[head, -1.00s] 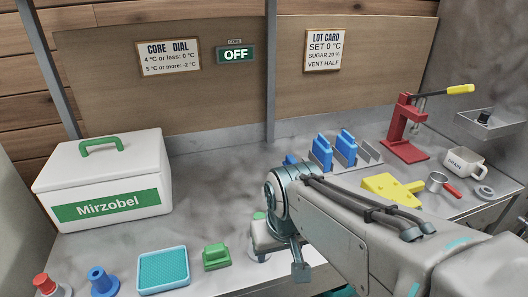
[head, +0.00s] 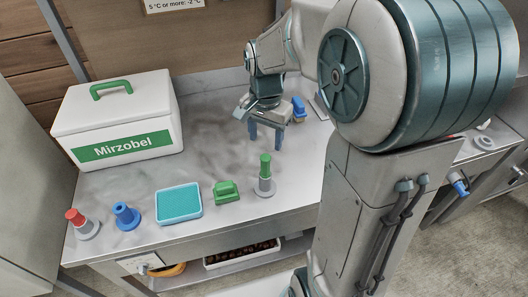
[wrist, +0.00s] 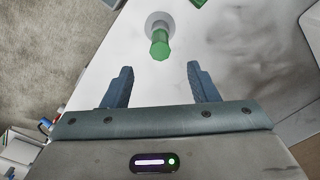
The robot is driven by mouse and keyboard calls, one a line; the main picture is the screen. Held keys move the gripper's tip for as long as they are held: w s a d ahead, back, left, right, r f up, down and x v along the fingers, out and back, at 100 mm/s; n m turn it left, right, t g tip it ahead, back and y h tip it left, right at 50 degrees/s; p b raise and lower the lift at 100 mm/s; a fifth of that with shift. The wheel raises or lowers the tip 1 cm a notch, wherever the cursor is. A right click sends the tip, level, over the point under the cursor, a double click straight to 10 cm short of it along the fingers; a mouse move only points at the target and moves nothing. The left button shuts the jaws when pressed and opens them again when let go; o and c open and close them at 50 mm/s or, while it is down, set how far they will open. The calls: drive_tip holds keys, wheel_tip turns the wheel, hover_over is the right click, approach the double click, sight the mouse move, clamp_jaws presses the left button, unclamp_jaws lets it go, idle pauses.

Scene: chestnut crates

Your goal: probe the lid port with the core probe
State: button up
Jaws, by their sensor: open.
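A green-handled upright tool (head: 265,168), which may be the core probe, stands in a round grey base on the bench. In the wrist view its green handle (wrist: 160,46) lies just beyond my fingertips, centred between them. My gripper (head: 267,143) is open and empty, pointing down just behind and above the tool; its two fingers also show in the wrist view (wrist: 160,70). The white box (head: 150,120) marked Mirzobel stands at the back left, its lid (head: 70,115) on and a green handle on top. I cannot make out a port in the lid.
A red-topped piece (head: 75,217), a blue piece (head: 127,216), a teal tray-like pad (head: 180,203) and a green block (head: 226,192) line the bench's front. Bare bench lies between them and the box. A blue item (head: 299,109) stands behind, right of my gripper.

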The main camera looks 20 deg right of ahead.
sight(266, 157)
wheel_tip(266, 157, down, 10)
drive_tip(key=shift+f+p, duration=0.1)
drive_tip(key=shift+p, duration=0.2)
clamp_jaws()
idle(0.4)
drive_tip(key=shift+r+p, duration=0.4)
drive_tip(key=shift+r, duration=0.25)
